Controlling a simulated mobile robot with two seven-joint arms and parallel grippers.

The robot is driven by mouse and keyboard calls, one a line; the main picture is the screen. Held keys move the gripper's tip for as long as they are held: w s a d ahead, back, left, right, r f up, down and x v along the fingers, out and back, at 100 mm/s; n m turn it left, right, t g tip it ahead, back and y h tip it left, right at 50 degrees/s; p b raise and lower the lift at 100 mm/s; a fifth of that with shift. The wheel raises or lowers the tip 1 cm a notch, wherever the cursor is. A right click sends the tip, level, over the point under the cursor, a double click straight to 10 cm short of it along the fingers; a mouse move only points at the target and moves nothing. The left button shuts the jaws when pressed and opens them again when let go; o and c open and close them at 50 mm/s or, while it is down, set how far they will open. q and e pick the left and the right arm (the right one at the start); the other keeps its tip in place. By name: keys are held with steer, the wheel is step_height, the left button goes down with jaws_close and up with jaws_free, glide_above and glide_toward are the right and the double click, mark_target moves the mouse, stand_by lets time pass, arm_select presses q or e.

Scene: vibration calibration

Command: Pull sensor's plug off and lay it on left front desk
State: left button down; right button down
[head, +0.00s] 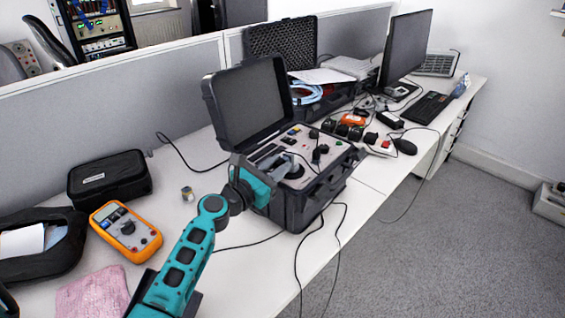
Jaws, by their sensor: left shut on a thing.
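My left gripper (283,167) reaches over the left part of the panel in the open black calibrator case (312,205). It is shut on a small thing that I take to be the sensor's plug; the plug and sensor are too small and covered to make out. Dark knobs and cables stand on the panel (325,165) right of the gripper. The left front desk (245,268) is white, with bare surface in front of the case. My right gripper is not in view.
An orange multimeter (126,231), a black pouch (110,178), a pink cloth (93,294) and a small metal cylinder (187,194) lie on the left. Black cables (297,262) hang over the desk's front edge. A monitor (405,47) and keyboard (427,107) stand farther right.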

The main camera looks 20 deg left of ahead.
arm_select(q)
steer(key=shift+s+a, duration=0.2)
steer(key=shift+s, duration=0.45)
stand_by(0.8)
steer(key=v, duration=0.3)
steer(key=shift+s, duration=0.25)
stand_by(0.5)
steer(key=s+a+f+m+g+y, duration=0.1)
steer(key=f+m+g, duration=0.3)
steer(key=g, duration=0.1)
steer(key=s+a+f+m+g+y, duration=0.1)
steer(key=a+f+m+g+y, duration=0.1)
steer(key=f+m+g, duration=0.2)
steer(key=s+a+f+m+g+y, duration=0.1)
steer(key=f+m+g, duration=0.3)
steer(key=g, duration=0.4)
steer(key=shift+a+f, duration=0.1)
steer(key=shift+a, duration=0.45)
steer(key=shift+y, duration=0.3)
step_height(320, 180, down, 4)
steer(key=shift+a+f+b, duration=0.1)
steer(key=shift+b, duration=0.7)
steer(key=shift+f, duration=0.65)
